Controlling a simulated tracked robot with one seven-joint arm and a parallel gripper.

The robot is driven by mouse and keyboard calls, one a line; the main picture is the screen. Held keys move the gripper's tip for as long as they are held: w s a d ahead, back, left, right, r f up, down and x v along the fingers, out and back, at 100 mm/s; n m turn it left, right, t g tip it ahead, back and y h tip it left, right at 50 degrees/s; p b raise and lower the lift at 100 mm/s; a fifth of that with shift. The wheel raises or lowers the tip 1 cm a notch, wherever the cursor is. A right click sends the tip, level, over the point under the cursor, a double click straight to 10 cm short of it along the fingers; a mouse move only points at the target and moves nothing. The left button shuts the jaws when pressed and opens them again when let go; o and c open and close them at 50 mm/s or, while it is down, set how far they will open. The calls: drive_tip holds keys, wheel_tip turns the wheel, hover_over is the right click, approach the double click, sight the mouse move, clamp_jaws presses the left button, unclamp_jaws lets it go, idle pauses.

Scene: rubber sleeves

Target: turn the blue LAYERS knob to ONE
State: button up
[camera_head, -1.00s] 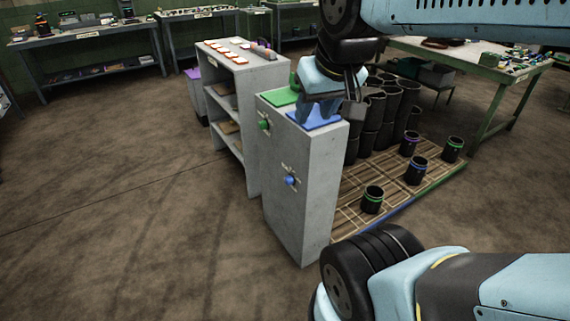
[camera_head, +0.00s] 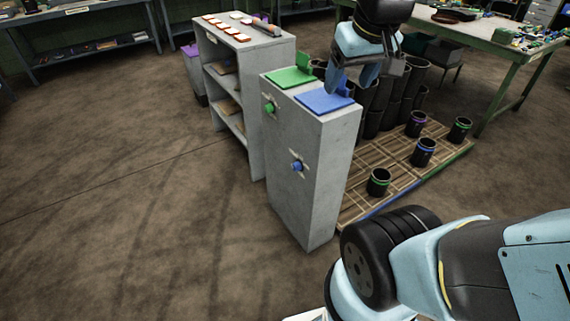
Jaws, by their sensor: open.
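The blue knob (camera_head: 296,166) sits on the front face of the grey cabinet (camera_head: 310,205), at its right part. Its pointer and label are too small to read. A green knob (camera_head: 269,108) is higher and to the left on the same cabinet. My gripper (camera_head: 347,88) is open and empty. It points down over the blue pad (camera_head: 325,100) on the cabinet top, above and to the right of the blue knob. I cannot tell whether its fingers touch the pad.
A green pad (camera_head: 290,77) lies beside the blue one. A pallet (camera_head: 400,180) with several black sleeves stands right of the cabinet. A grey shelf (camera_head: 235,75) stands behind left. The floor in front of the knobs is clear.

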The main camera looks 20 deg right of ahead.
drive_tip(key=w+a+f+n+g+h, duration=0.2)
drive_tip(key=w+a+f+n+g, duration=0.1)
drive_tip(key=w+f, duration=0.75)
drive_tip(key=w+a+f+n+g+h, duration=0.2)
drive_tip(key=w+a+f+n+g, duration=0.1)
drive_tip(key=w+f, duration=0.7)
drive_tip(key=w+a+f+n+h, duration=0.2)
drive_tip(key=w+f+n+h, duration=0.1)
drive_tip(key=f, duration=0.5)
drive_tip(key=w+a+f+n+h, duration=0.2)
drive_tip(key=w+f+h, duration=0.1)
drive_tip(key=f, duration=0.4)
drive_tip(key=n+t+h, duration=0.7)
drive_tip(key=n, duration=0.3)
approach(294, 168)
drive_tip(key=x, duration=0.9)
drive_tip(key=shift+w+f, duration=0.1)
drive_tip(key=shift+f, duration=0.1)
drive_tip(key=shift+c, duration=0.5)
